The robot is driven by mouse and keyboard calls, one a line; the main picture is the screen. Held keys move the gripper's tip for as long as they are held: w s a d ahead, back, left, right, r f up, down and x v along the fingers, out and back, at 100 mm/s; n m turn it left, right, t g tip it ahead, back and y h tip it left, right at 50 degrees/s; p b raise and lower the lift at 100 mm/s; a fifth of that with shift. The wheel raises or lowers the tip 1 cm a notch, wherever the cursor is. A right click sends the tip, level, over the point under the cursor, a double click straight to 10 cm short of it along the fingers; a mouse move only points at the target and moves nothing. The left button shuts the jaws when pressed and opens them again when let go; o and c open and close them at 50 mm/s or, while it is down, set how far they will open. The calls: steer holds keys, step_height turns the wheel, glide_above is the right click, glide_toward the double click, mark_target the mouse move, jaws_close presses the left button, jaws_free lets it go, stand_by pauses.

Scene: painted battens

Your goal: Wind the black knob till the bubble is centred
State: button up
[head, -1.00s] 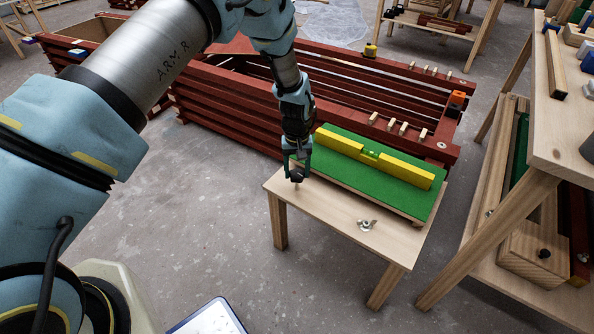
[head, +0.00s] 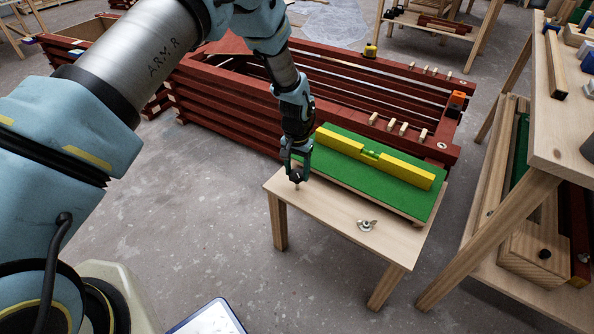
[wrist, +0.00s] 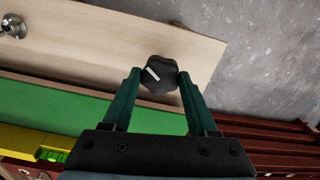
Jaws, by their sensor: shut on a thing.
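The black knob (wrist: 158,76) has a white pointer line and sits near the end of a pale wooden bench (head: 340,215). My gripper (head: 296,178) reaches down to it at the bench's left corner. In the wrist view my gripper (wrist: 160,80) has its green fingers on both sides of the knob, shut on it. A yellow spirit level (head: 405,170) lies on a green-topped board (head: 350,178) on the bench. Its green vial (head: 370,155) also shows in the wrist view (wrist: 50,155), at the lower left. I cannot tell where the bubble sits.
Dark red battens (head: 220,125) are stacked behind the bench. A wooden workbench (head: 560,130) stands close at the right. Grey floor is clear in front.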

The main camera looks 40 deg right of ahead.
mark_target(297, 173)
steer(key=o, duration=1.4)
step_height(297, 173, up, 11)
steer(key=shift+f, duration=0.1)
